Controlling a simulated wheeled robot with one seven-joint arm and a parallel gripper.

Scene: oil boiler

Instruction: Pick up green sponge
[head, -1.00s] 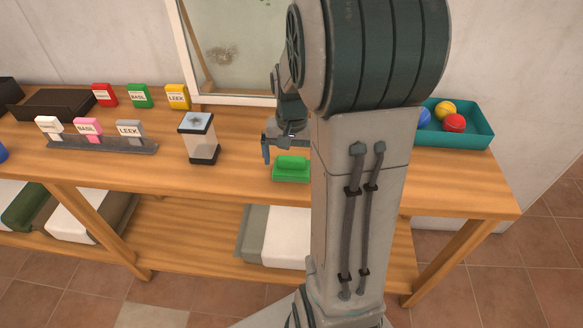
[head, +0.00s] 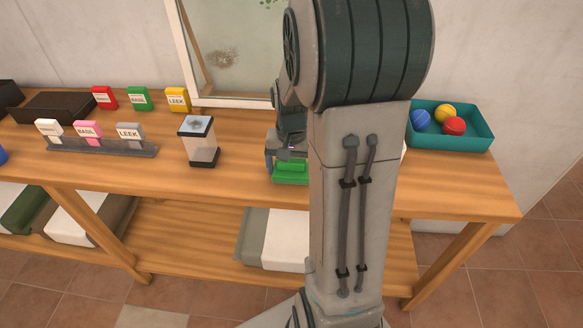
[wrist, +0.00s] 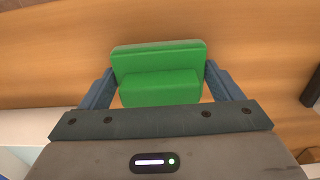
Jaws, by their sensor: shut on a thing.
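The green sponge (head: 291,172) lies on the wooden table, left of my arm in the head view. It looks like a flat green block with a raised part on top. In the wrist view the green sponge (wrist: 158,72) sits between the two blue-grey fingers of my gripper (wrist: 158,82), with a finger against each side. My gripper (head: 284,158) is shut on it. In the head view my arm hides part of the gripper and the sponge's right end.
A clear container with a dark base (head: 201,141) stands left of the sponge. A teal tray (head: 478,137) with coloured balls is at the right end. A grey rack with labelled tags (head: 103,147) is at left. A framed pane (head: 228,60) stands behind.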

